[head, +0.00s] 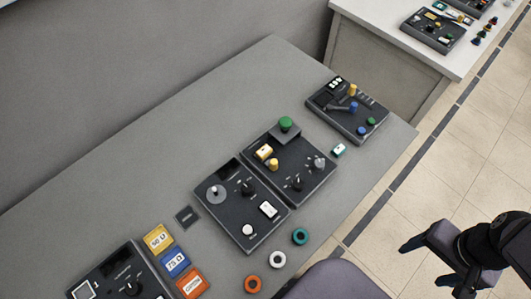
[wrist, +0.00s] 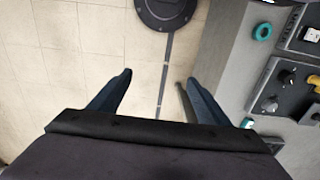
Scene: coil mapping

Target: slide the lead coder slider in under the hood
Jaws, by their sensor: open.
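My gripper (head: 426,263) is open and empty at the lower right of the head view, over the tiled floor and off the table edge. In the wrist view its two dark blue fingers (wrist: 158,80) stand wide apart with only floor between them. A dark panel (head: 311,174) in the middle of the table carries a raised dark block with a green knob (head: 286,124) and a yellow-white piece (head: 263,152). I cannot tell for certain which part is the lead coder slider or the hood.
The grey table (head: 130,185) holds another dark panel (head: 240,228), coloured cards (head: 175,262), a teal ring (head: 300,236), a white ring (head: 278,260) and an orange ring (head: 253,284). A small green-white block (head: 338,150) lies near the front edge. A second bench (head: 385,45) stands beyond.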

